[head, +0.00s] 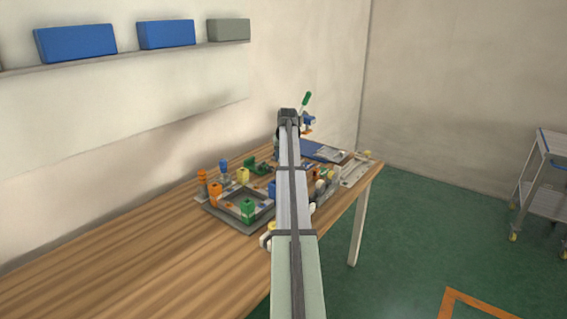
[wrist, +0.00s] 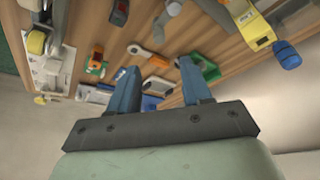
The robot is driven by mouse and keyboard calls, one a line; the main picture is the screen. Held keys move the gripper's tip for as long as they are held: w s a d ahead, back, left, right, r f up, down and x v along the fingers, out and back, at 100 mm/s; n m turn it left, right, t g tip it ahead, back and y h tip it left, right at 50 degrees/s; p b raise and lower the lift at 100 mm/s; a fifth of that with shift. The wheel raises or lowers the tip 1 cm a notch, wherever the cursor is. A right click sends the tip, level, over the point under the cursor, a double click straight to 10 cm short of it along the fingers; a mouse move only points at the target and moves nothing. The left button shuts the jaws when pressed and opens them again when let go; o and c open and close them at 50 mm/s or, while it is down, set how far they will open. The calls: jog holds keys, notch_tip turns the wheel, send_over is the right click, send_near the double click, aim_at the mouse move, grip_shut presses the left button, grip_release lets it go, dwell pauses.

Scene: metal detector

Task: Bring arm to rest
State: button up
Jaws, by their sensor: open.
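My arm stretches forward over the wooden table (head: 130,245) in the head view. Its far end hides part of the things behind it, and the fingers cannot be made out there. In the wrist view my gripper (wrist: 157,78) shows two blue fingers spread apart with nothing between them. The fingers point toward the table top with its several small parts, and they look clear of them.
A grey frame fixture (head: 232,222) with orange, green and yellow blocks stands left of my arm. A blue panel (head: 318,150) lies beyond. A trolley (head: 545,180) stands at the right. The table's near left part is bare.

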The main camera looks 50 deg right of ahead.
jog(key=shift+s+a+r, duration=0.2)
jog(key=shift+r, duration=0.4)
jog(key=shift+w, duration=0.1)
